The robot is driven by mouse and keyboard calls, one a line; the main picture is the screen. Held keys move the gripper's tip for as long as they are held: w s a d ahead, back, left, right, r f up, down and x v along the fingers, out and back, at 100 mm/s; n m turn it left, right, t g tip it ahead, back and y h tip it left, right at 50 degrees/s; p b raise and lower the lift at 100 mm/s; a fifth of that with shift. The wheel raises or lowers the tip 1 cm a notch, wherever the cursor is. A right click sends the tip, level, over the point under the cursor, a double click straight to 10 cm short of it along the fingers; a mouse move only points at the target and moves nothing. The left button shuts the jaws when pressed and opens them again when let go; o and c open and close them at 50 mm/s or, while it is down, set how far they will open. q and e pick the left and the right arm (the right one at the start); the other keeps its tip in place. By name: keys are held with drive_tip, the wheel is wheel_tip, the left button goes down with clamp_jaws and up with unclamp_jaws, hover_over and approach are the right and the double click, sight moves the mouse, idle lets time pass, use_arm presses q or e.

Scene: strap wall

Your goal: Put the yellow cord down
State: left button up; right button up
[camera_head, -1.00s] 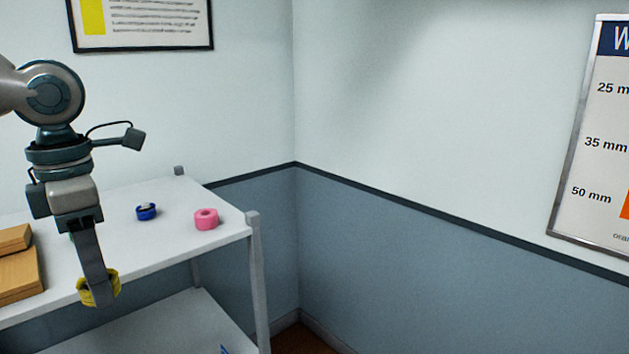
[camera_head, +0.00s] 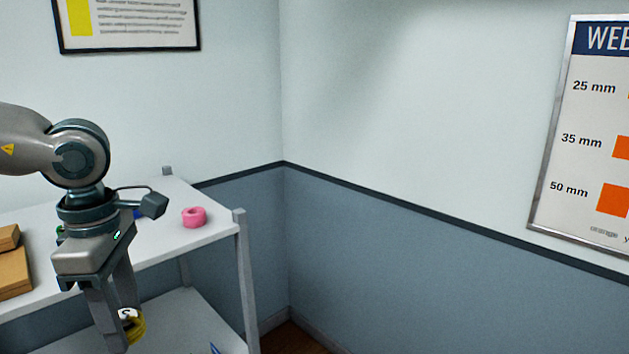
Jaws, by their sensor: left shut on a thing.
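The yellow cord (camera_head: 137,328) is a small coil with a white tag, low at the left of the head view. My left gripper (camera_head: 120,335) points down and is shut on it; one finger hides part of the coil. The gripper and cord show in front of the white shelf unit (camera_head: 205,239), below the level of its top board in the picture. I cannot tell how far they are from it. My right gripper is not in view.
A pink roll (camera_head: 194,217) sits on the top board near its right corner. A blue roll (camera_head: 139,213) is mostly hidden behind my left wrist. Brown boxes (camera_head: 14,273) stand at the left edge. A lower shelf (camera_head: 180,325) shows beneath, mostly bare.

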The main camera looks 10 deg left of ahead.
use_arm(q)
drive_tip(key=w+d+f+m, duration=0.1)
drive_tip(key=d+f+m, duration=0.5)
drive_tip(key=f+m, duration=0.45)
drive_tip(key=w+d+f+m, duration=0.2)
drive_tip(key=d+f+m, duration=0.3)
drive_tip(key=f+m, duration=0.55)
drive_tip(key=a+r+n, duration=0.2)
drive_tip(key=a+r, duration=0.2)
drive_tip(key=a, duration=0.7)
drive_tip(key=a+r+n, duration=0.3)
drive_tip(key=a, duration=0.8)
drive_tip(key=s+a+f+n, duration=0.3)
drive_tip(key=s+a+f, duration=0.25)
drive_tip(key=s, duration=0.25)
drive_tip(key=w+d+f+m, duration=0.2)
drive_tip(key=d+f, duration=0.3)
drive_tip(key=d, duration=0.7)
drive_tip(key=w+d+r+m, duration=0.1)
drive_tip(key=w+d+m, duration=0.1)
drive_tip(key=d, duration=0.6)
drive_tip(key=w+d+r+m, duration=0.2)
drive_tip(key=w+d+m, duration=0.1)
drive_tip(key=d, duration=0.5)
drive_tip(key=shift+w+r+m, duration=0.3)
drive_tip(key=shift+m, duration=0.4)
